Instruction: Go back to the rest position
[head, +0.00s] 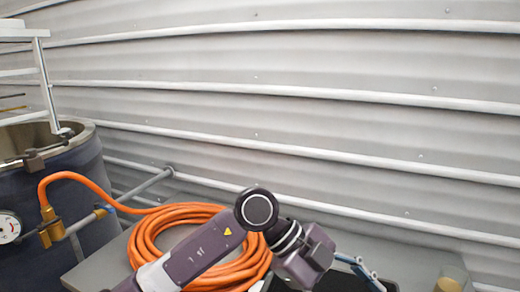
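One of my arms, dark purple-grey, comes in from the lower left and bends at a round joint low in the middle of the head view. It looks like my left arm. Its wrist and the body of my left gripper (308,258) point down to the right, over a dark shape at the bottom edge. The fingers are not clear, so I cannot tell whether they are open or shut. My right gripper is not in view.
A coiled orange hose (160,228) lies on a grey surface (98,270) behind my arm. A dark blue drum (60,190) with a brass fitting (50,228) and a gauge (8,228) stands left. A white ladder-like frame (45,80) rises there. A corrugated wall (300,110) closes the back.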

